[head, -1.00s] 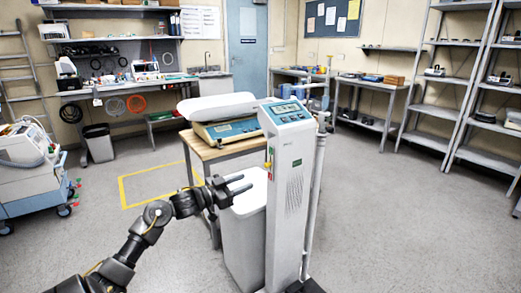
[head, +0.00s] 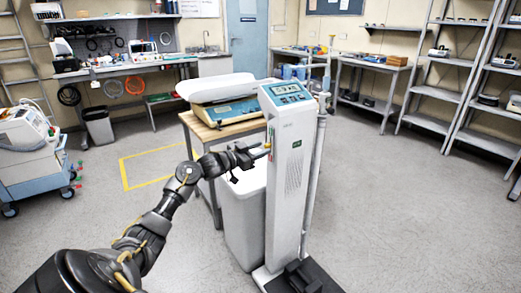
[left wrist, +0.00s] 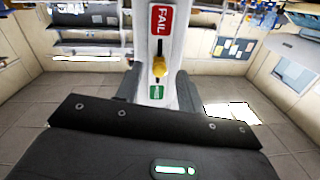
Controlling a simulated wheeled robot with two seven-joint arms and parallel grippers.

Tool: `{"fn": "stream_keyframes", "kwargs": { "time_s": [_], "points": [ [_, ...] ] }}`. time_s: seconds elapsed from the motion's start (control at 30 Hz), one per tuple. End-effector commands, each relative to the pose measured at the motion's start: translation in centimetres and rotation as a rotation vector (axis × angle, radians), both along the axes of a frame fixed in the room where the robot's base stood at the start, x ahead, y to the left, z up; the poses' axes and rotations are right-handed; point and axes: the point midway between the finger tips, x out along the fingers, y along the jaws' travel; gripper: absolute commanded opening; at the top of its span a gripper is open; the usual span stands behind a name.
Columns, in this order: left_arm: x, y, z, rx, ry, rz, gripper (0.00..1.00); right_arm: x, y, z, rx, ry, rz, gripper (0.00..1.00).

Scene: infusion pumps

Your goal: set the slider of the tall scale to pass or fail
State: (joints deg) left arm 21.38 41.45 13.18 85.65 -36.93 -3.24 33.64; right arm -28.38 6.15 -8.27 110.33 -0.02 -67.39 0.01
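The tall scale (head: 293,190) is a white column with a display on top, right of centre in the head view. In the left wrist view its yellow slider knob (left wrist: 159,67) sits in a narrow slot between a red FAIL label (left wrist: 162,20) and a green label (left wrist: 156,92), apart from both. The green label's text is too small to read. My left gripper (head: 262,151) is at the column's left side, level with the slider panel. Its fingers are open, one on each side of the knob in the left wrist view (left wrist: 158,88). Contact cannot be told. My right gripper is out of view.
A wooden table (head: 207,133) with a flat scale (head: 225,107) stands behind the column. A white bin (head: 243,215) is close beside it, below my left gripper. A wheeled cart (head: 35,165) stands at far left. The floor on the right is clear.

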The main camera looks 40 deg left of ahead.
Motion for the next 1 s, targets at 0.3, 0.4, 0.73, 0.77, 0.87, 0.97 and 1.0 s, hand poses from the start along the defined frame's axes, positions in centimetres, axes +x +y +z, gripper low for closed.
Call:
{"fn": "stream_keyframes", "kwargs": {
  "time_s": [0.3, 0.4, 0.73, 0.77, 0.87, 0.97, 1.0],
  "points": [
    [0.73, -0.21, -0.02, -0.001, 0.000, 0.000, 0.39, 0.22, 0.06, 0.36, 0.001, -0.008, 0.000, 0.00],
    [0.71, -0.19, -0.01, 0.000, 0.000, 0.000, 0.36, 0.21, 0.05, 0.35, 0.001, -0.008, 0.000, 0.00],
    [0.67, -0.15, 0.00, 0.000, 0.000, 0.000, 0.00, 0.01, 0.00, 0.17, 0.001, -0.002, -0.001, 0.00],
    [0.67, -0.15, 0.00, 0.000, 0.000, 0.000, 0.00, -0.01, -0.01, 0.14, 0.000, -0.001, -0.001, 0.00],
    [0.67, -0.13, 0.00, 0.000, 0.000, 0.000, 0.00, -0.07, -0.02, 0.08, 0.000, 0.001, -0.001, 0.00],
    [0.67, -0.14, -0.23, -0.001, 0.001, 0.000, 0.00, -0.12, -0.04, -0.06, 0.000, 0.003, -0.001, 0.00],
    [0.66, -0.14, -0.58, -0.001, 0.001, 0.000, 0.00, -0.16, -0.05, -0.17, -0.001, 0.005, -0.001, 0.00]
  ]
}}
